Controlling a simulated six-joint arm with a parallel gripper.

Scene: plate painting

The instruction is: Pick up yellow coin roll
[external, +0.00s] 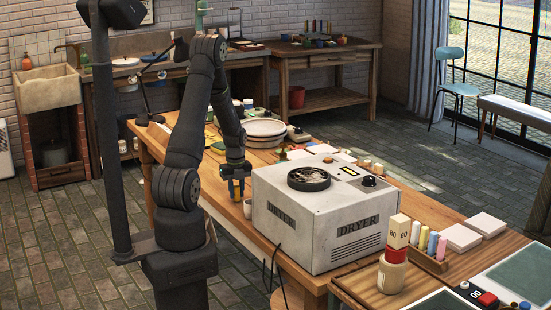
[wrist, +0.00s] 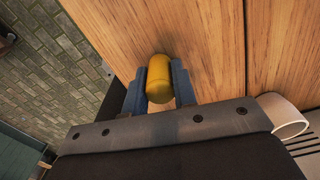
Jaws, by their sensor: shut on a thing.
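The yellow coin roll (wrist: 159,75) is a short, rounded yellow cylinder between the two fingers of my gripper (wrist: 160,85) in the wrist view. Both fingers are against its sides and the gripper is shut on it. Wooden table top lies beneath; I cannot tell whether the roll touches it. In the external view my gripper (external: 236,188) points down over the table, left of the dryer, with a bit of yellow between its fingers.
The white dryer box (external: 318,215) stands just right of my gripper. A small white cup (wrist: 285,117) is close to the gripper's right side. Stacked plates (external: 264,130) lie behind. The table's left edge is near, with brick floor (wrist: 60,60) beyond it.

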